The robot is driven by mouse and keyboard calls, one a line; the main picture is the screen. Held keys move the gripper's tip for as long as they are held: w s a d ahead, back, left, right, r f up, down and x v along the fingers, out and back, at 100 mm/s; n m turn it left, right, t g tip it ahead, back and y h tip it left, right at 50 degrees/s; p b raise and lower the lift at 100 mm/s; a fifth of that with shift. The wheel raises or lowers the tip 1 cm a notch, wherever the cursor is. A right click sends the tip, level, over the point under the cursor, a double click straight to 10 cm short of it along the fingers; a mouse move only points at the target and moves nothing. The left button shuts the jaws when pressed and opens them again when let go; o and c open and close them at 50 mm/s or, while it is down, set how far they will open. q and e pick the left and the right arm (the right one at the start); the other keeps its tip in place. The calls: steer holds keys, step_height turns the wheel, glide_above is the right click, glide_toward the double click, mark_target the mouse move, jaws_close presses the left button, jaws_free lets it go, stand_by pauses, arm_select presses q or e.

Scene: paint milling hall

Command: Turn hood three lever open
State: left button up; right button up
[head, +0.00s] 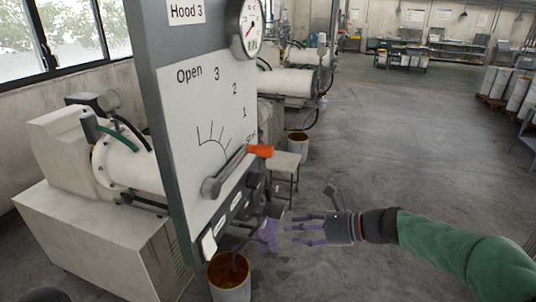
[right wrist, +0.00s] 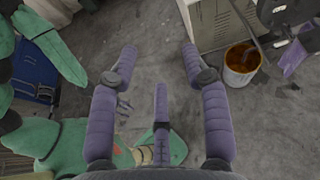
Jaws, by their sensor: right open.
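The Hood 3 panel (head: 175,110) stands upright left of centre in the head view, with a dial scale marked Open, 3, 2, 1. Its grey lever (head: 228,172) has an orange grip (head: 261,151) and slants up to the right from its pivot. The grip lies just below the 1, beside a label it partly hides, at the end of the scale away from Open. My right gripper (head: 292,228) is open and empty, below and right of the grip, apart from it. Its spread purple fingers also show in the right wrist view (right wrist: 158,65). My left gripper is not seen.
A gauge (head: 247,27) sits at the panel's top. Below the panel are a bucket of brown liquid (head: 230,278) and a purple item (head: 268,234), unclear in kind. A small table (head: 286,161) stands behind. The floor to the right is mostly clear.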

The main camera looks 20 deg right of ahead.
mark_target(268, 152)
steer(key=s+r+t+y+p, duration=0.1)
steer(key=s+r+y+p, duration=0.15)
steer(key=r, duration=0.95)
steer(key=s+r+t+y+p, duration=0.1)
steer(key=s+r, duration=0.3)
steer(key=r, duration=0.7)
steer(key=p+x, duration=0.1)
steer(key=x, duration=0.4)
steer(key=p+x, duration=0.1)
steer(key=x, duration=0.4)
steer(key=shift+w+r+p, duration=0.25)
steer(key=shift+w+p, duration=0.15)
steer(key=shift+w, duration=0.05)
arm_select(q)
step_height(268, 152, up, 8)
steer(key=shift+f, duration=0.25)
arm_select(e)
jaws_close()
